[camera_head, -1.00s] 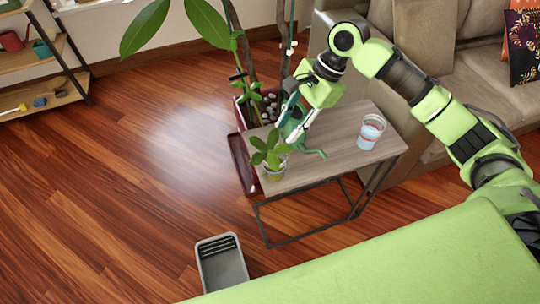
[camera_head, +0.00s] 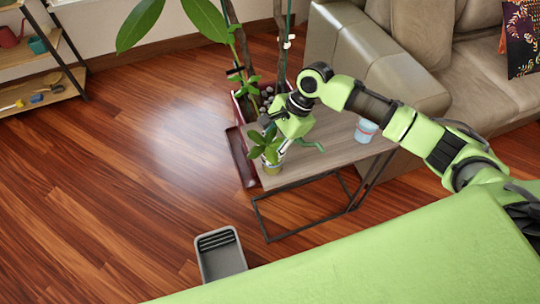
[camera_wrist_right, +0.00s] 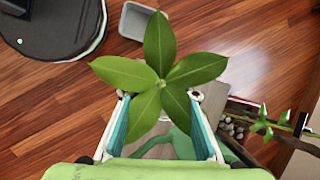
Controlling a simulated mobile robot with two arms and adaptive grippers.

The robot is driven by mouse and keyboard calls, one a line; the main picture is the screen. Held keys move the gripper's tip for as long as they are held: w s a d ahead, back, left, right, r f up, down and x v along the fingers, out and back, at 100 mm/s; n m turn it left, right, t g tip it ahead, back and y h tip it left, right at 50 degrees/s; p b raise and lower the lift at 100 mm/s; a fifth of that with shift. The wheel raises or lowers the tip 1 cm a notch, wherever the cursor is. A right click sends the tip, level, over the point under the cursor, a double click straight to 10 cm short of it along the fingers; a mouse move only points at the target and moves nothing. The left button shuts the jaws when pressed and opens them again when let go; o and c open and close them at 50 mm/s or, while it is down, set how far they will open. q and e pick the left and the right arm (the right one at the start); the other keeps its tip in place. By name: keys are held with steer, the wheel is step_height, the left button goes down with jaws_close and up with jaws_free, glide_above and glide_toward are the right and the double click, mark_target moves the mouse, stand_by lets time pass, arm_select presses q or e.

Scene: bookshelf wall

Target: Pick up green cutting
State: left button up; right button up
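The green cutting (camera_head: 268,152) is a small leafy plant in a small pot (camera_head: 272,168) at the near left corner of the side table. My right gripper (camera_head: 281,146) is at the plant, just behind and to the right of its leaves. In the right wrist view, the cutting's broad leaves (camera_wrist_right: 160,70) spread across the fingertips and beyond them. My right gripper (camera_wrist_right: 159,98) is open there, with one finger on each side of the plant's middle. The leaves hide the pot and stem in that view. My left gripper is not in view.
The side table (camera_head: 325,160) also bears a light blue cup (camera_head: 366,130) and a green item (camera_head: 310,146), partly hidden by my gripper. A large potted plant (camera_head: 240,75) stands behind. A sofa (camera_head: 400,75) is at right. A grey tray (camera_head: 221,258) lies on open wooden floor.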

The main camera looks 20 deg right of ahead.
jaws_close()
steer(key=shift+r, duration=0.1)
